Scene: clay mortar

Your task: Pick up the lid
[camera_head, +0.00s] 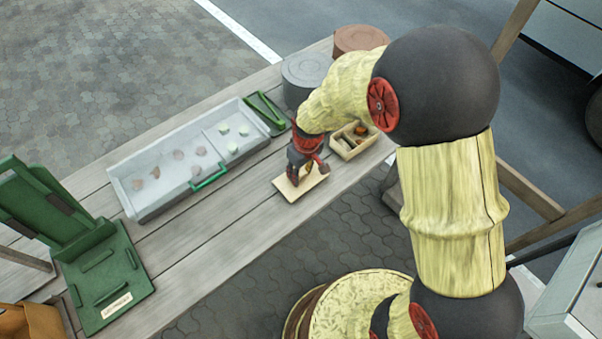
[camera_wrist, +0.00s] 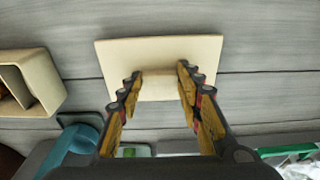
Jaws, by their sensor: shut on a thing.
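The lid is a flat cream rectangular plate (camera_wrist: 200,50) with a raised block handle on it, in the middle of the wrist view. It also shows in the head view (camera_head: 288,190) by the table's front edge, partly behind my gripper. My gripper (camera_wrist: 157,86) points down with a finger on either side of the handle, shut on it. In the head view my gripper (camera_head: 300,180) is low over the table. I cannot tell whether the lid touches the table.
A cream open box (camera_head: 341,148) with small items stands right of the lid. A long grey tray (camera_head: 150,206) with several pale and brownish pieces and a green handle lies left. Round grey (camera_head: 304,75) and brown (camera_head: 358,40) containers stand behind. A green stand (camera_head: 105,275) is at far left.

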